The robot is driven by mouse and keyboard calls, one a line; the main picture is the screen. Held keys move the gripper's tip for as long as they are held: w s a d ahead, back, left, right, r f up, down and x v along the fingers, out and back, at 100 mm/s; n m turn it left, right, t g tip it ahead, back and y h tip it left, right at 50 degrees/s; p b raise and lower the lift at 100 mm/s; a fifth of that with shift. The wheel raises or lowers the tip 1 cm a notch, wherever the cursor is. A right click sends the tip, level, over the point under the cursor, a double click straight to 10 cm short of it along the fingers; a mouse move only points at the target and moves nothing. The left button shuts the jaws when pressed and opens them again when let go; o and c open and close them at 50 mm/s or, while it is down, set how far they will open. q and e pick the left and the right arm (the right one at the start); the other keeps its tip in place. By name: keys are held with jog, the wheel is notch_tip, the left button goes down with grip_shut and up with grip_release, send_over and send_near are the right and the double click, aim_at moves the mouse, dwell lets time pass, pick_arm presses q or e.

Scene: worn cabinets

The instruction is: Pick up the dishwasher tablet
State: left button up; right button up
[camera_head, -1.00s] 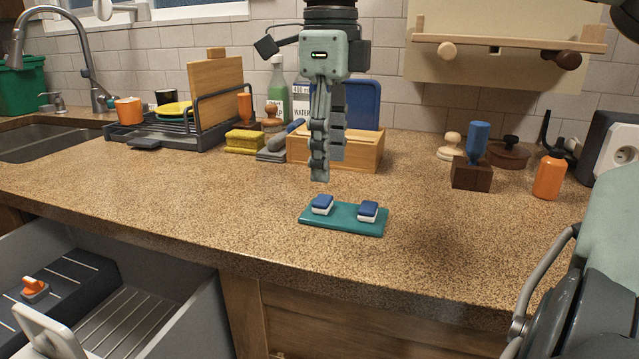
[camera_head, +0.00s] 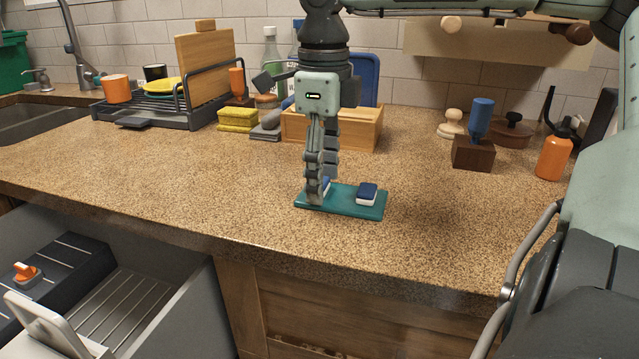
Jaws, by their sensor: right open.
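Two blue-and-white dishwasher tablets are on a teal tray (camera_head: 343,205) on the counter. The right tablet (camera_head: 367,194) is in plain sight. The left tablet (camera_head: 326,187) is mostly hidden behind my right gripper's fingers. My right gripper (camera_head: 318,195) points straight down with its fingertips at the left tablet, over the left part of the tray. It is open. I cannot tell whether its fingers touch the tablet. My left gripper is not in view.
A wooden box (camera_head: 358,132) stands behind the gripper. A dish rack (camera_head: 160,112) and yellow sponges (camera_head: 238,118) are at back left. A brush in a dark wooden block (camera_head: 473,153) and an orange bottle (camera_head: 553,158) stand at right. An open dishwasher (camera_head: 165,290) lies below the counter at left.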

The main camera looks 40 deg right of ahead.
jog(key=shift+c, duration=0.3)
jog(key=c, duration=0.9)
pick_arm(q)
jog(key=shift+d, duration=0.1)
pick_arm(e)
jog(key=shift+r, duration=0.1)
